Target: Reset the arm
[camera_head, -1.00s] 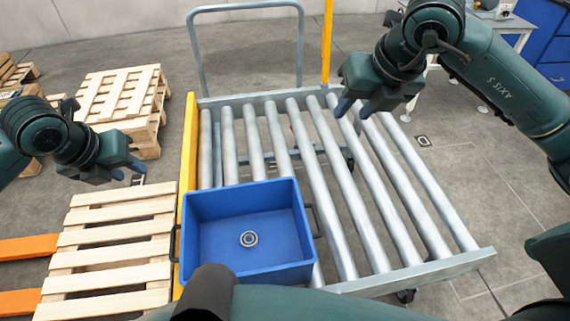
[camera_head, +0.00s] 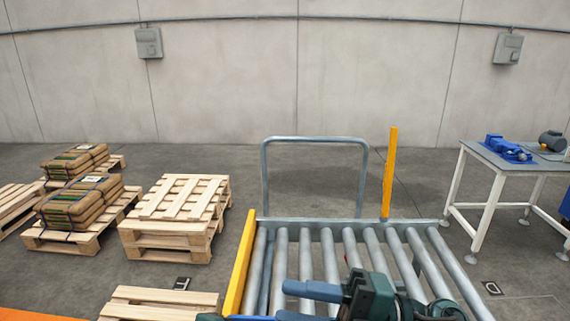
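My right gripper (camera_head: 283,302) is at the bottom of the head view, over the near part of the roller conveyor (camera_head: 305,225). Its two blue-grey fingers point left and stand apart, with nothing between them. The rest of my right arm runs off the bottom right. A small dark green piece shows at the bottom edge left of the yellow rail. I cannot make out my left gripper there. A thin strip of blue at the bottom edge beside the rail may be the crate's rim; the rest is out of view.
A yellow rail (camera_head: 240,262) and a yellow post (camera_head: 390,175) edge the conveyor, with a grey frame (camera_head: 314,139) behind. Stacked pallets (camera_head: 180,205) and sacks (camera_head: 80,205) stand left. A table (camera_head: 505,160) with tools stands right. Floor before the wall is clear.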

